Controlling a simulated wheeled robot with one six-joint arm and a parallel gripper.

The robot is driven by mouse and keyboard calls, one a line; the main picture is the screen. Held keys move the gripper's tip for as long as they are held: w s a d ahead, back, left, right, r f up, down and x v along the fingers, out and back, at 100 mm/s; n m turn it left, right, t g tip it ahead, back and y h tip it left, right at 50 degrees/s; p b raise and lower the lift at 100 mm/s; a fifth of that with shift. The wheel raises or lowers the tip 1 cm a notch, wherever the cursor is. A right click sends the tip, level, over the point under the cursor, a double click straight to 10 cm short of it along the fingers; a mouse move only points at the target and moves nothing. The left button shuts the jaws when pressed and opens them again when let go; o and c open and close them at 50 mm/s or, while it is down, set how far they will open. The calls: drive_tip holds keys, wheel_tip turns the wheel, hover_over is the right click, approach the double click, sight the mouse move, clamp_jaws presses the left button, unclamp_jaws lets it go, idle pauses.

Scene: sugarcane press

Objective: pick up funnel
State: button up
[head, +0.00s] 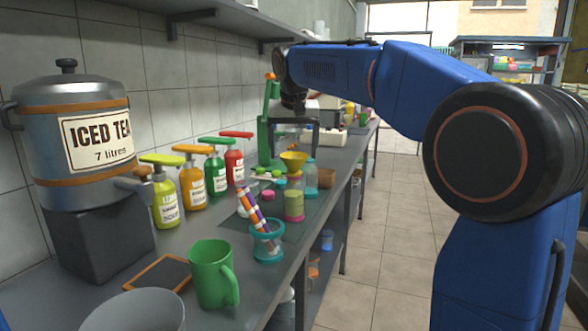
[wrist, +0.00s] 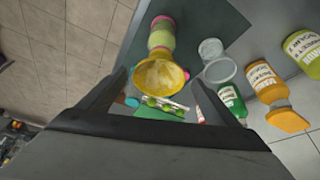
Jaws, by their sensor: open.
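The yellow funnel (head: 293,158) stands upright, wide mouth up, among jars on the counter in the head view. The gripper also shows in the wrist view (wrist: 162,82), with a visible gap between each finger and the funnel rim.
A striped-stick holder (head: 266,240), green mug (head: 212,273) and iced tea dispenser (head: 75,135) are nearer.

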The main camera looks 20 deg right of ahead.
sight(294, 167)
drive_tip(key=shift+x, duration=3.55)
drive_tip(key=shift+w+d, duration=0.1)
drive_tip(key=shift+d, duration=0.05)
drive_tip(key=shift+c, duration=0.7)
drive_tip(key=c, duration=1)
